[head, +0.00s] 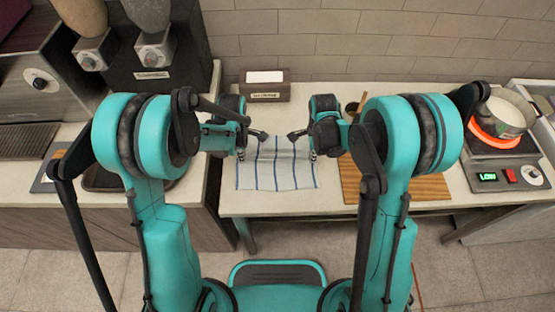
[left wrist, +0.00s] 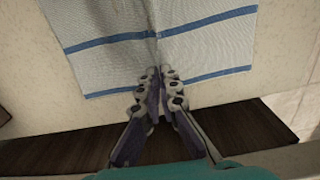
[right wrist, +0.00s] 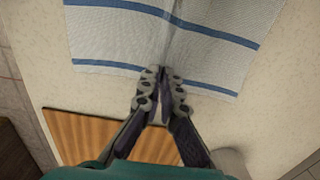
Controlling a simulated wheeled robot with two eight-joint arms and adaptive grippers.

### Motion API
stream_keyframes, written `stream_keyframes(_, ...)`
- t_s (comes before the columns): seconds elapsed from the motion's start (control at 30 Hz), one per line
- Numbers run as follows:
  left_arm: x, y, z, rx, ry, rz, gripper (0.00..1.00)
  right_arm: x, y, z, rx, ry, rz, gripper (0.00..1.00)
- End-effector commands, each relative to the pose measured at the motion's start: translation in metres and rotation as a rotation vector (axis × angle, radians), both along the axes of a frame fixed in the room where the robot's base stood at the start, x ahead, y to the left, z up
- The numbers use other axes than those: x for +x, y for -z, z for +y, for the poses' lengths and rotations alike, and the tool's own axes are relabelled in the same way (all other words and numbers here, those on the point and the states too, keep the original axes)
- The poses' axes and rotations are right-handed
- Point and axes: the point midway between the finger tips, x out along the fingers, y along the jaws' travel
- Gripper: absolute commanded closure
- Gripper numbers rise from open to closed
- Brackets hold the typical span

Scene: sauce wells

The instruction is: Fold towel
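The towel (head: 276,175) is white with blue stripes and lies spread on the counter, between and below my two grippers. My left gripper (head: 241,153) is at its left edge in the head view. In the left wrist view its fingers (left wrist: 160,76) are together on the towel edge, and a crease runs from the fingertips into the cloth (left wrist: 205,48). My right gripper (head: 313,153) is at the towel's right edge. In the right wrist view its fingers (right wrist: 163,76) are together on that edge, with a similar crease in the cloth (right wrist: 205,55). The fingertips hide the pinched cloth.
A wooden board (head: 425,188) lies on the counter to the right. A small box-shaped holder (head: 265,88) stands behind the towel. A pot (head: 500,118) sits on a glowing burner at far right. A dispenser machine (head: 150,60) stands at left.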

Motion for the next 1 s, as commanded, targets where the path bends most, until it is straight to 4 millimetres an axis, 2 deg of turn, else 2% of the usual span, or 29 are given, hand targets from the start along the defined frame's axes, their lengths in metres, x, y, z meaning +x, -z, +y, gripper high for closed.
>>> stream_keyframes(0.37, 0.000, -0.004, 0.000, 0.000, 0.000, 0.000, 1.00, 0.000, -0.004, 0.000, 0.000, 0.000, 0.001, 1.00)
stream_keyframes(0.8, 0.000, -0.041, 0.000, 0.000, 0.000, 0.000, 1.00, 0.000, -0.040, 0.000, 0.000, 0.000, 0.000, 1.00)
stream_keyframes(1.0, 0.000, -0.046, 0.000, 0.000, 0.000, 0.000, 1.00, 0.000, -0.046, 0.000, 0.000, 0.000, 0.000, 1.00)
